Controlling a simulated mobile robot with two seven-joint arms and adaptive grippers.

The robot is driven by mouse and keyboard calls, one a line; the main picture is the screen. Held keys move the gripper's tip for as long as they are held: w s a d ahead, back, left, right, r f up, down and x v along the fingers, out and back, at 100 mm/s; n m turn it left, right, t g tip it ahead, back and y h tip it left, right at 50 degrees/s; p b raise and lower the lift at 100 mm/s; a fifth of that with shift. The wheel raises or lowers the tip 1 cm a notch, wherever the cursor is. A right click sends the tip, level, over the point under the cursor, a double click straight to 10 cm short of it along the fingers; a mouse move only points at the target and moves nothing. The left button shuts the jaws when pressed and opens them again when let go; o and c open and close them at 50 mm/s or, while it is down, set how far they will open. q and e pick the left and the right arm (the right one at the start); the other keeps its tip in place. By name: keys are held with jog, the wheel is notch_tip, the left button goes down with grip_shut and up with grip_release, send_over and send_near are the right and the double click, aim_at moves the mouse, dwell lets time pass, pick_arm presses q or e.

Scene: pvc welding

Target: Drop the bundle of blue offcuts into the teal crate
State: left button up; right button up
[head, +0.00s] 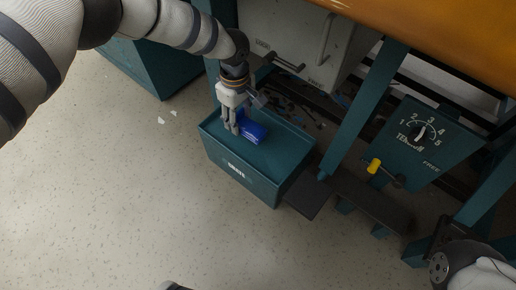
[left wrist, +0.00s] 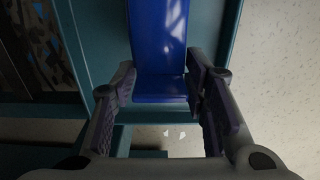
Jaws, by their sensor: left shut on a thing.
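The bundle of blue offcuts (head: 254,132) is held between the fingers of my left gripper (head: 232,128). In the left wrist view the bundle (left wrist: 158,50) is a glossy blue block reaching away from between the two fingers (left wrist: 160,95). The teal crate (head: 238,174) stands on the floor with a white label on its front. In the head view the bundle and fingertips lie within the outline of the crate's top. I cannot tell the exact height of the bundle over the crate floor. The crate's teal edge also shows in the left wrist view (left wrist: 90,38).
A dark rack with scattered scraps (head: 292,104) lies behind the crate. A teal post (head: 366,98) and a dial panel (head: 430,140) with a yellow-knobbed lever (head: 375,166) stand to the right. The orange bench top (head: 440,35) overhangs. Pale floor (head: 130,200) is clear at left.

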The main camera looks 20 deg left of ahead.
pick_arm(q)
jog(key=shift+f, duration=0.7)
jog(key=o, duration=1.2)
jog(key=shift+r, duration=0.2)
notch_tip(320, 180, up, 7)
jog(key=shift+r, duration=0.15)
